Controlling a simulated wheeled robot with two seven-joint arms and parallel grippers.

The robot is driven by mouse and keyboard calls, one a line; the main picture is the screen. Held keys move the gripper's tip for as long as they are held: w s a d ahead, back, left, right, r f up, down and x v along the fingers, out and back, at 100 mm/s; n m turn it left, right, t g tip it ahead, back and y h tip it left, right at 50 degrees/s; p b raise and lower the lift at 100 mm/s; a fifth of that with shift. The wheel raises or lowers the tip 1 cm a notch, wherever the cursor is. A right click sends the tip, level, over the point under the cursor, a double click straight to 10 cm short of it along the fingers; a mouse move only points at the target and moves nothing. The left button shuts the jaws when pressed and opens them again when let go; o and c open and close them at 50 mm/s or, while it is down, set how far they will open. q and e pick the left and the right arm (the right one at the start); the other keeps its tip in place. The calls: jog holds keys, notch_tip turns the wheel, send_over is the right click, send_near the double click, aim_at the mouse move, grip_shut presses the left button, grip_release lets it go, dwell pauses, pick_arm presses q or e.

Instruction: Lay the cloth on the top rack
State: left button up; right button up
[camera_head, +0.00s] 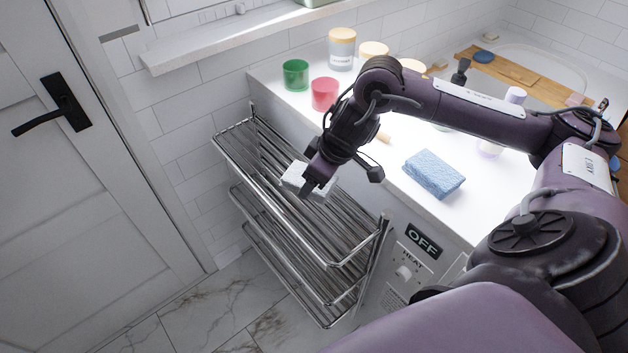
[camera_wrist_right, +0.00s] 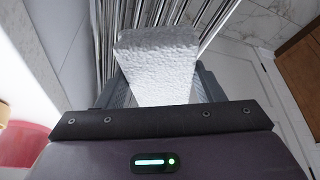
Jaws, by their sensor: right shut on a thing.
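A white, textured folded cloth (camera_head: 297,178) is in my right gripper (camera_head: 318,188), over the top rack (camera_head: 262,160) of a chrome wire rack. The cloth also shows in the right wrist view (camera_wrist_right: 158,65), between the two fingers. I cannot tell whether the cloth touches the bars. The rack has lower tiers beneath the top one and stands against the white counter's side. My left gripper is not in view.
On the counter (camera_head: 395,205) are a blue folded cloth (camera_head: 434,173), a green cup (camera_head: 296,75), a red cup (camera_head: 324,93) and several jars. A panel marked OFF (camera_head: 423,240) is on the counter's side. A door with a black handle (camera_head: 55,108) is at left.

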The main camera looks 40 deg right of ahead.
jog(key=shift+f, duration=2.55)
jog(key=o, duration=1)
jog(key=shift+f, duration=0.15)
jog(key=shift+c, duration=0.2)
jog(key=shift+r, duration=0.25)
jog(key=v, duration=1.2)
jog(key=shift+f, duration=0.1)
